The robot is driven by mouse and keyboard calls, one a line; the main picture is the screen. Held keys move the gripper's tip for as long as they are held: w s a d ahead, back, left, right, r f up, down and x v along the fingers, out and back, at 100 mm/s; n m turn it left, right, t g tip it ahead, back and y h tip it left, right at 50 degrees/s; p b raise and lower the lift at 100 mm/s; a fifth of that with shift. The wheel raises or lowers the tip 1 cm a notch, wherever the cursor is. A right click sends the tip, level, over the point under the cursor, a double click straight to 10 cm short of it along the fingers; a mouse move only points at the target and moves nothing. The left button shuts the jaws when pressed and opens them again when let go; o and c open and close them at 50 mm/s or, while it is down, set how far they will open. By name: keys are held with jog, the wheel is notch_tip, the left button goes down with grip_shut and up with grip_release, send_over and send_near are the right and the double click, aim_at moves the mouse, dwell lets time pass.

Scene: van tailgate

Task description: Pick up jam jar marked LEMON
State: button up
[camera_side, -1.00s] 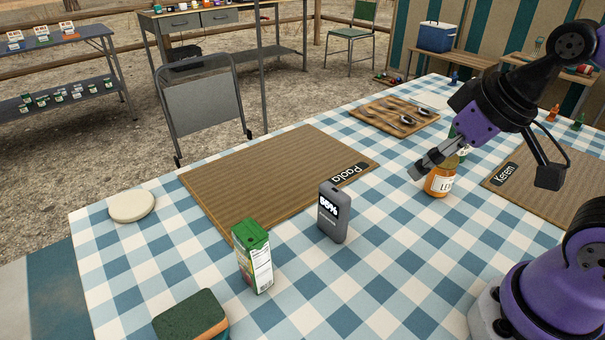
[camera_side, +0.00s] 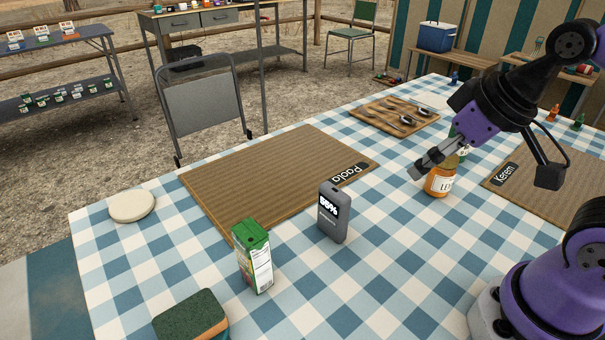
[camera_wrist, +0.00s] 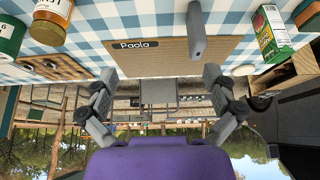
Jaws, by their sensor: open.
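The jam jar (camera_side: 438,184) has orange contents and a pale label showing the letters "LE"; the rest of the label is hidden. It stands upright on the checked tablecloth, its top partly covered by my gripper in the side view. My gripper (camera_side: 483,176) is open, its two fingers spread wide. In the wrist view an orange jar (camera_wrist: 49,22) sits at the top left, outside the space between my open fingers (camera_wrist: 160,102). That space holds no object close by.
A green and white container (camera_wrist: 8,38) stands beside the jar. A tray of spoons (camera_side: 395,116) lies behind.

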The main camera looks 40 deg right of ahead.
jog(key=m+g, duration=0.4)
jog(key=g, duration=0.2)
send_near(441, 175)
jog(key=d, duration=0.1)
jog(key=d+f, duration=0.1)
jog(key=d, duration=0.1)
jog(key=shift+w+f, duration=0.25)
jog(key=shift+w, duration=0.1)
notch_tip(441, 175, down, 4)
jog(key=shift+d+r, duration=0.1)
jog(key=shift+s+a+f, duration=0.1)
jog(key=shift+a+f, duration=0.1)
jog(key=shift+f, duration=1.4)
jog(key=shift+a+f, duration=0.2)
jog(key=shift+f, duration=1.4)
jog(key=c, duration=1.5)
